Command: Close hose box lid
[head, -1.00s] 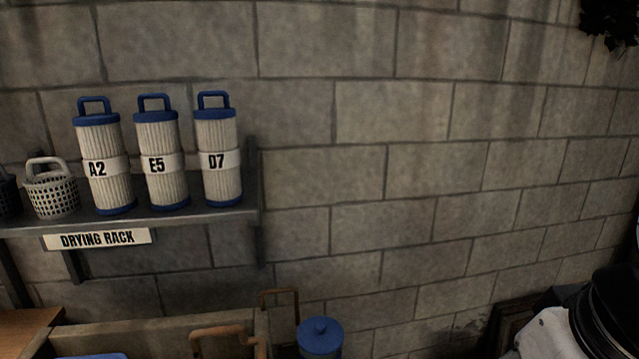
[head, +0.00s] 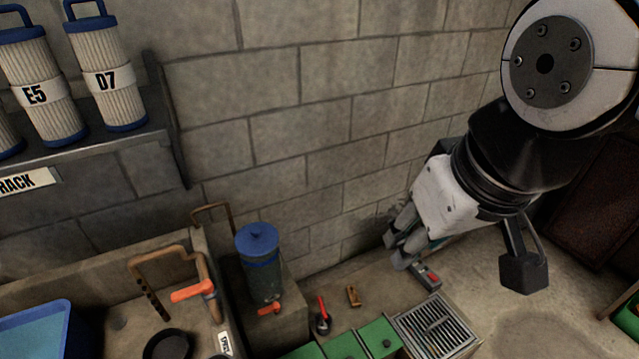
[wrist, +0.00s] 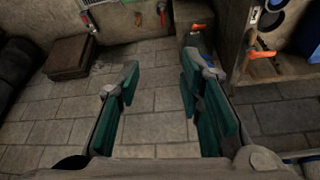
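A dark reddish-brown panel (head: 590,200) with a darker frame leans upright near the wall at the right of the head view. A wooden edge (head: 622,300) with something green (head: 630,316) inside shows at the lower right, cut off by the frame. These may be the hose box and its raised lid; I cannot tell for sure. A brown box-like thing (wrist: 76,57) sits at upper left in the wrist view. My gripper (head: 400,245) is left of the panel, apart from it. In the wrist view my gripper (wrist: 160,78) is open and empty, its teal-padded fingers spread over floor.
A blue-lidded canister (head: 259,265) stands on a ledge by the wall. A stone sink (head: 100,262) with rusty pipes is at lower left. A metal grate (head: 437,328), green panels (head: 340,347) and small tools lie below my arm. Tiled floor (wrist: 150,130) beneath my gripper is clear.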

